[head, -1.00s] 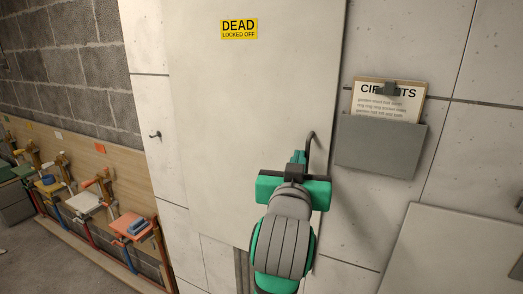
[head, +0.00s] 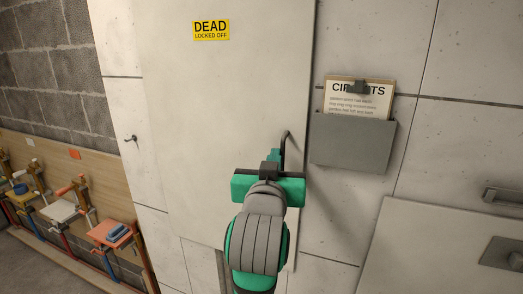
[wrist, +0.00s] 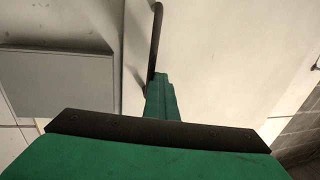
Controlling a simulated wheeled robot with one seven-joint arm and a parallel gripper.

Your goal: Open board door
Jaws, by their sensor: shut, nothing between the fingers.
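The board door (head: 225,110) is a tall pale panel with a yellow "DEAD LOCKED OFF" label (head: 211,30). Its dark bar handle (head: 288,143) stands near the right edge in the head view. The handle also shows in the wrist view (wrist: 156,40), rising just beyond my fingers. My gripper (head: 276,156) is green and dark, shut and empty, with its fingertips at the lower part of the handle. In the wrist view the closed fingers (wrist: 160,95) lie close to the door's edge. I cannot tell whether they touch the handle or whether the door stands slightly ajar.
A grey wall pocket (head: 352,143) holding a "CIRCUITS" clipboard (head: 358,99) is right of the door. A pale panel with handles (head: 430,250) is at lower right. A small hook (head: 131,138) is left of the door. Several clamp-like tools stand along a wooden board (head: 50,155) at far left.

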